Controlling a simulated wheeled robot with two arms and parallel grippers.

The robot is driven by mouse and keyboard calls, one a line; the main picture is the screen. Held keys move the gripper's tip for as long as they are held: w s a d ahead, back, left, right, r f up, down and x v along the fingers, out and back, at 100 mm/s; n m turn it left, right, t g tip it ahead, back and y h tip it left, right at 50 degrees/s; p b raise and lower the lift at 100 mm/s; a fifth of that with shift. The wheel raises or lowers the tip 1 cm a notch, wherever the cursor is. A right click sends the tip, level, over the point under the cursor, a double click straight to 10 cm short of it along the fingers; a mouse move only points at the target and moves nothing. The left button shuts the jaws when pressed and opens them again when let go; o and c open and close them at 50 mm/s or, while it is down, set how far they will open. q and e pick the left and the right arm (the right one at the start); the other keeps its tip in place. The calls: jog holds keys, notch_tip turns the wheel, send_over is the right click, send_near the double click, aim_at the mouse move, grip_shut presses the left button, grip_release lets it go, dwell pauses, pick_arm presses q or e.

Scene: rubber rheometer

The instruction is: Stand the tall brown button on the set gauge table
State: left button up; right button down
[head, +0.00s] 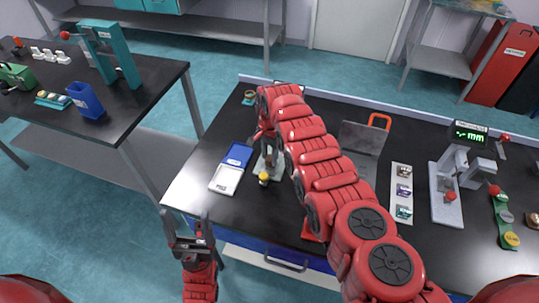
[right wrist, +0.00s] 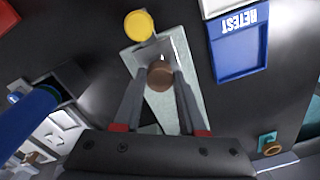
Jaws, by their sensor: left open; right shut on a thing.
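My right gripper (right wrist: 159,82) is shut on a brown button (right wrist: 160,74), whose round top shows between the fingertips in the right wrist view. The button is over a narrow pale grey base (right wrist: 170,108) with a yellow knob (right wrist: 138,25) at its far end. I cannot tell whether the button touches the base. In the head view my right arm partly covers this fixture, and its yellow knob (head: 264,178) shows at the near end. A grey gauge (head: 447,205) with a "-.-- mm" display stands at the right. My left gripper (head: 188,222) is open and empty, off the table's front left.
A blue and white RETEST tray (head: 226,178) lies left of the fixture. A card with several samples (head: 402,190) lies right of my arm. A green strip with buttons (head: 505,222) is at the far right. Another bench (head: 140,105) stands at the left.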

aim_at(270, 159)
jog(key=shift+f, duration=0.15)
jog(key=shift+c, duration=2.4)
grip_release()
jog(key=shift+r, duration=0.6)
notch_tip(270, 159, up, 11)
jog(key=b, duration=0.2)
jog(key=shift+s+r, duration=0.15)
